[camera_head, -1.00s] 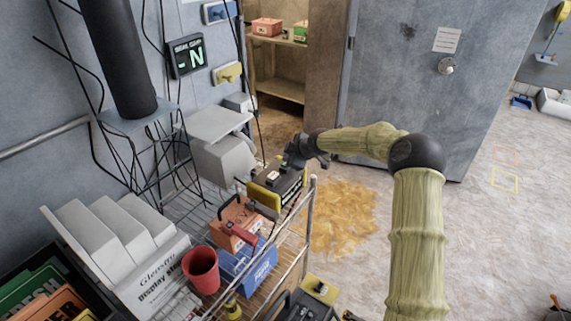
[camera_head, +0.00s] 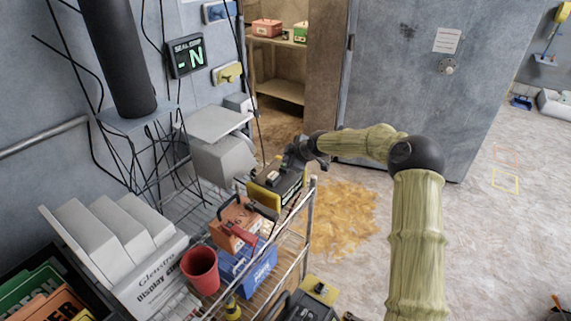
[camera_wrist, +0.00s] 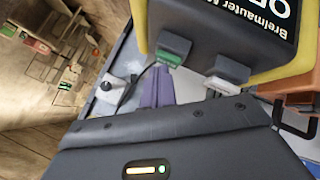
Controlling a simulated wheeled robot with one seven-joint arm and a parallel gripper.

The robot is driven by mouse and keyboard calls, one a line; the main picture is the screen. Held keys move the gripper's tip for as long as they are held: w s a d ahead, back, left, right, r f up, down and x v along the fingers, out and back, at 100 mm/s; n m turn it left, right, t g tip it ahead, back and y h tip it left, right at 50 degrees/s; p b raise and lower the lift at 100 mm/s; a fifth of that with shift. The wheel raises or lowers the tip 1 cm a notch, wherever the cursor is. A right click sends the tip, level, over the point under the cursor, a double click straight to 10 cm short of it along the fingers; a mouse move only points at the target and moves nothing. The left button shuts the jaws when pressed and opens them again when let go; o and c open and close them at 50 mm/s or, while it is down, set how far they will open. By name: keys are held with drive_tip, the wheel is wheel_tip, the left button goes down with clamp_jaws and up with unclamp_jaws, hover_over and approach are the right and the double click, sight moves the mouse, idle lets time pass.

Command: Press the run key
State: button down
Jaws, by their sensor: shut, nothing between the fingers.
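A yellow-and-black box device (camera_head: 278,186) stands on the wire cart's top shelf. In the wrist view the same box (camera_wrist: 235,30) fills the upper right, with part of a printed label. Two dark blocks stick out from it, one with a green key face (camera_wrist: 169,61) and one with a pale grey key face (camera_wrist: 228,86). I cannot read which is the run key. My gripper (camera_head: 298,152) is at the box's far end. In the wrist view my shut, empty gripper (camera_wrist: 160,72) points at the green key, very close. Whether they touch cannot be told.
An orange caddy (camera_head: 236,222), a red cup (camera_head: 200,269) and a blue bin (camera_head: 250,266) stand on the cart near the box. A wall display (camera_head: 187,57) shows "-N". Cables hang at the left.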

drive_tip(key=shift+f, duration=0.1)
idle(0.3)
drive_tip(key=shift+r+p, duration=0.45)
drive_tip(key=shift+r, duration=0.5)
wheel_tip(320, 180, up, 5)
drive_tip(key=p, duration=0.2)
drive_tip(key=shift+p, duration=0.35)
drive_tip(key=shift+s+d+f, duration=0.1)
drive_tip(key=shift+d+f, duration=0.05)
idle(0.5)
